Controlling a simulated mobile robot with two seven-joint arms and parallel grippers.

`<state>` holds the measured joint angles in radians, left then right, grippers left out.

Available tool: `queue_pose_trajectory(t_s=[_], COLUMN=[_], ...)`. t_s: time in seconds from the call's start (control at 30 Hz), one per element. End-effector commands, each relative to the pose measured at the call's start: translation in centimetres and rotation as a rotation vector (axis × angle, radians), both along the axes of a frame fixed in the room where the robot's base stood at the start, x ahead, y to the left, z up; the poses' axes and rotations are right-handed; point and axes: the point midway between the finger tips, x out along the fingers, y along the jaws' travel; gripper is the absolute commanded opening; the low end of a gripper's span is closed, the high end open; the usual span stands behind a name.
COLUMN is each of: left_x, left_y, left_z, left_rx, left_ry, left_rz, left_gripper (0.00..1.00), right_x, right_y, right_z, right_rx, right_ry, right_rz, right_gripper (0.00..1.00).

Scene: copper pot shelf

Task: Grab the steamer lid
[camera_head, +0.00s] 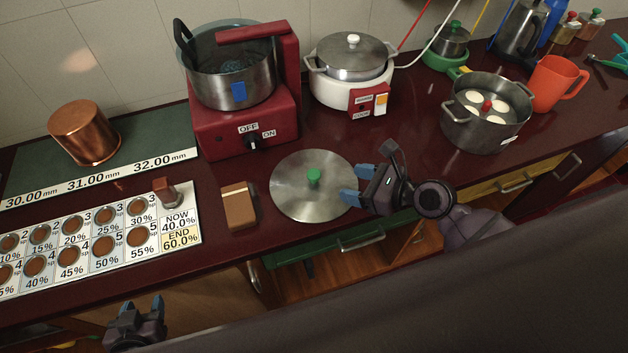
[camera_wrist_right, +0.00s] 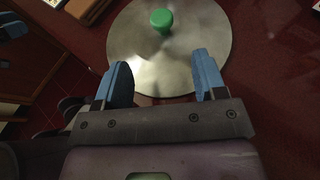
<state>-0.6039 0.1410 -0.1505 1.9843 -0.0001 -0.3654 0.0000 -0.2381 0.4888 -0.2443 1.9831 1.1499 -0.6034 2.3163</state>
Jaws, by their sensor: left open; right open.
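A round metal lid (camera_head: 290,199) with a green knob (camera_head: 314,177) lies flat on the dark red counter. In the right wrist view the lid (camera_wrist_right: 140,55) lies ahead of the fingers, its knob (camera_wrist_right: 162,20) beyond their tips. My right gripper (camera_head: 350,183) is open and empty, at the lid's right edge; its blue fingers (camera_wrist_right: 162,65) overlap the rim in view. I cannot tell whether they touch it. My left gripper (camera_head: 135,306) is open and empty, low in front of the counter. A smaller pot with a green-knobbed lid (camera_head: 454,34) stands at the back.
A brown block (camera_head: 239,206) lies just left of the lid. A red burner (camera_head: 245,125) with a pot (camera_head: 233,85) stands behind it. A white cooker (camera_head: 350,90), a grey pot (camera_head: 484,125) and an orange cup (camera_head: 555,85) stand further right. A green drawer (camera_head: 340,238) is below the counter edge.

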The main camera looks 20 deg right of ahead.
Motion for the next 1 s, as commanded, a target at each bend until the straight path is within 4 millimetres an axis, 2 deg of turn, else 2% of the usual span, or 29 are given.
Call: queue_pose_trajectory(t_s=[0.3, 0.57, 0.8, 1.0], left_x=[0.0, 0.0, 0.0, 0.1], left_y=[0.0, 0.1, 0.1, 0.0], left_z=[-0.1, -0.2, -0.3, -0.3], left_rx=[0.001, 0.002, 0.002, 0.002], left_ry=[0.001, 0.001, 0.000, -0.001], left_rz=[0.000, -0.001, -0.001, -0.001], left_gripper=[0.52, 0.52, 0.52, 0.52], right_x=[3.0, 4.1, 6.4, 7.3], right_y=[2.6, 3.7, 5.6, 6.5], right_z=[-1.5, -2.2, -3.3, -3.9], right_rx=[0.006, 0.005, 0.005, 0.005], right_ry=[0.002, 0.002, 0.002, 0.002], right_rz=[-0.004, -0.002, -0.001, -0.003], right_gripper=[0.65, 0.65, 0.65, 0.65])
